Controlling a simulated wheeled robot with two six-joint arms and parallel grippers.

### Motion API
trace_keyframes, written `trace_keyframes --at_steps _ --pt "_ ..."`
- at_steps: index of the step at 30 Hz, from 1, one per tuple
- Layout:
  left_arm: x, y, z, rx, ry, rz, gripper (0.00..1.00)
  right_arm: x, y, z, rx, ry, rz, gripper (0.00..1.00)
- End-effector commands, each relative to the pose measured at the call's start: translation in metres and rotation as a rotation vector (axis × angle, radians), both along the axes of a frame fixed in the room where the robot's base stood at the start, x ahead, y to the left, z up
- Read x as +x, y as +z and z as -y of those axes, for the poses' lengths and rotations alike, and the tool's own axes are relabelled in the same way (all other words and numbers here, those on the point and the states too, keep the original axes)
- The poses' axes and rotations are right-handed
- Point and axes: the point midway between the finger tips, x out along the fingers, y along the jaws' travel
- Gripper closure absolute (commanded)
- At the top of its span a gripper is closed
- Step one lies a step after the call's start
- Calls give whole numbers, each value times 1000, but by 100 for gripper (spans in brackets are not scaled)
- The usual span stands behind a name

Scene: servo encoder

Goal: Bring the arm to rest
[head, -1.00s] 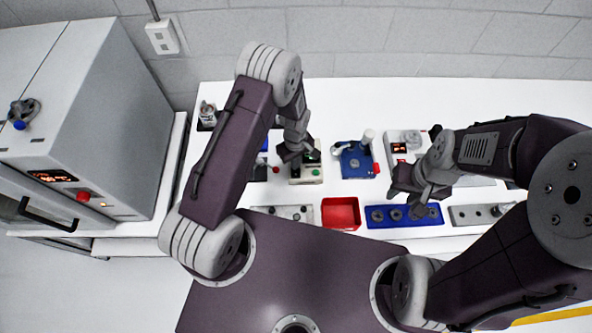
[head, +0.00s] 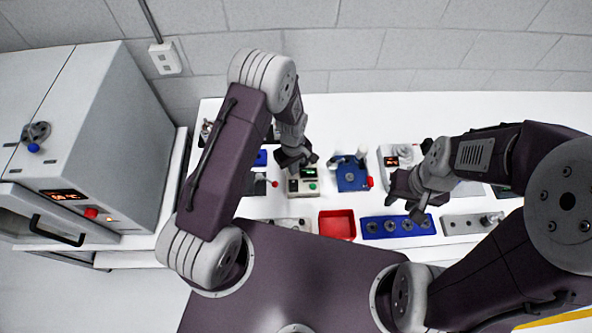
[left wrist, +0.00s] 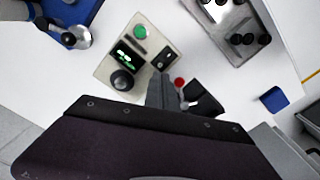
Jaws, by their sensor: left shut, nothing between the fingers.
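My left arm comes in from the left and reaches over the table. Its gripper (head: 297,164) is shut and empty, just behind and above a small beige box (head: 303,187) with a lit display and a green button. In the left wrist view the closed fingers (left wrist: 160,92) show beside the same box (left wrist: 137,58), which also carries a black knob. I see nothing held. My right gripper (head: 416,208) hangs over the table near a blue tray with round parts (head: 375,231); whether its fingers are open is unclear.
A red bin (head: 337,225) stands at the table's front edge. A blue device (head: 352,178) is right of the beige box. A grey device with black knobs (left wrist: 232,28) and a blue block (left wrist: 274,99) lie nearby. A large oven-like cabinet (head: 95,140) stands at the left.

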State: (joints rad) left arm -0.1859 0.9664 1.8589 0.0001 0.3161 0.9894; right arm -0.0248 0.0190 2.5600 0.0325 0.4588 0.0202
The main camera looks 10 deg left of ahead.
Motion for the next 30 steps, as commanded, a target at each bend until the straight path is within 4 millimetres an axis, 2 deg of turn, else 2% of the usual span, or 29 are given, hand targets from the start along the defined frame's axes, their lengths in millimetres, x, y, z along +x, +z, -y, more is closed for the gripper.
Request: trace_keyframes --at_steps 8,11,13,16,20,23,24,26,27,30 --pt "0 -5 -1 0 2 0 100 0 -5 0 0 0 0 64" --pt "18 -12 -4 -9 19 52 100 0 -32 0 0 0 0 64" --pt "39 -6 -9 -22 41 132 100 0 -63 0 0 0 0 64" --pt "41 12 -23 -32 70 215 100 0 -104 0 0 0 -1 64" --pt "10 25 -41 -19 -15 266 100 0 -147 0 0 0 -1 64" --pt "-29 24 -52 4 -154 272 100 0 -173 0 0 0 0 64" --pt "-48 22 -55 13 -227 263 100 0 -180 0 0 0 0 64" --pt "-80 19 -59 26 -357 232 100 0 -184 0 0 0 0 64" --pt "-98 20 -59 29 -446 199 100 0 -179 0 0 0 -1 64" --pt "-129 12 -59 21 -624 118 100 0 -174 0 0 0 1 64"
